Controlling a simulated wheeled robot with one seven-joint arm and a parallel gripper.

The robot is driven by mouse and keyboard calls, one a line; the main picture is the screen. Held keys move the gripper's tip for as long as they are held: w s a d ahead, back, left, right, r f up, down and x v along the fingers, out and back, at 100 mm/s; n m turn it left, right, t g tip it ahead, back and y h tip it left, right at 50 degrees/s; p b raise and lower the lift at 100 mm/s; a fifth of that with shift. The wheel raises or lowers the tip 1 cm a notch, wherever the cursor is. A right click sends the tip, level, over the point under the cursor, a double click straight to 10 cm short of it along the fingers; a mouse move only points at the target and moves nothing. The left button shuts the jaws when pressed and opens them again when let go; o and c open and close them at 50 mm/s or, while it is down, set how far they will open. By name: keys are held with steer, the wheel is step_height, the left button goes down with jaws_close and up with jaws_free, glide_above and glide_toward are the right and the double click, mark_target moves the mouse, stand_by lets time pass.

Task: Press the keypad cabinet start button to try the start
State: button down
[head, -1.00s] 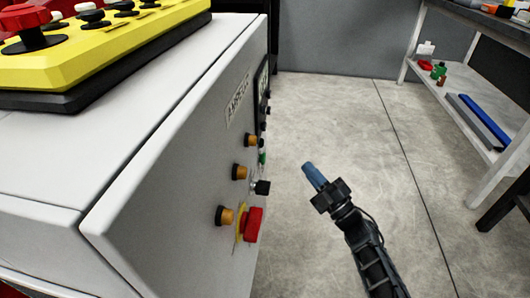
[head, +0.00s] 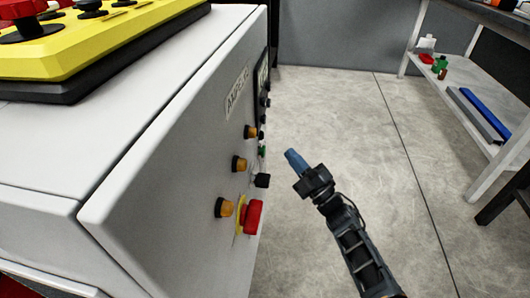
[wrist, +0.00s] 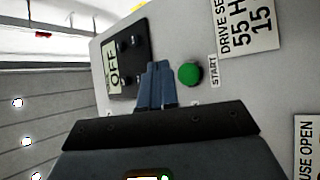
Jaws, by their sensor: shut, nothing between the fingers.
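The white keypad cabinet (head: 175,130) fills the left of the head view, its front panel seen at a steep angle. The green start button (wrist: 190,75) shows in the wrist view beside a START label (wrist: 213,71). In the head view the green button (head: 262,151) is a small sliver on the panel. My gripper (head: 291,156) is shut and empty, its blue fingertips pointing toward the panel. In the wrist view the fingertips (wrist: 157,72) appear just left of the green button. I cannot tell the remaining gap to the panel.
A red emergency button (head: 252,217), a black knob (head: 262,180) and several amber lamps (head: 239,164) stick out of the panel. A dark display reading OFF (wrist: 125,62) is left of the start button. A yellow pendant (head: 100,40) lies on top. Floor (head: 350,120) to the right is clear.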

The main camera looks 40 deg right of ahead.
steer(key=shift+w+a+b, duration=0.6)
steer(key=shift+w+a, duration=0.55)
steer(key=shift+w, duration=0.3)
stand_by(1.1)
steer(key=shift+w+a, duration=0.25)
steer(key=shift+w, duration=0.05)
steer(key=shift+w+a+b, duration=0.3)
steer(key=shift+w+b, duration=0.1)
steer(key=shift+b, duration=0.15)
stand_by(0.7)
stand_by(0.3)
steer(key=shift+s+d, duration=0.55)
steer(key=shift+s, duration=0.2)
steer(key=shift+d+p, duration=0.1)
steer(key=shift+p, duration=0.2)
steer(key=shift+s+d+p, duration=0.25)
steer(key=shift+s+d, duration=0.5)
steer(key=shift+s, duration=0.25)
steer(key=shift+s+d+p, duration=0.25)
steer(key=shift+s+d, duration=0.45)
steer(key=shift+s, duration=0.25)
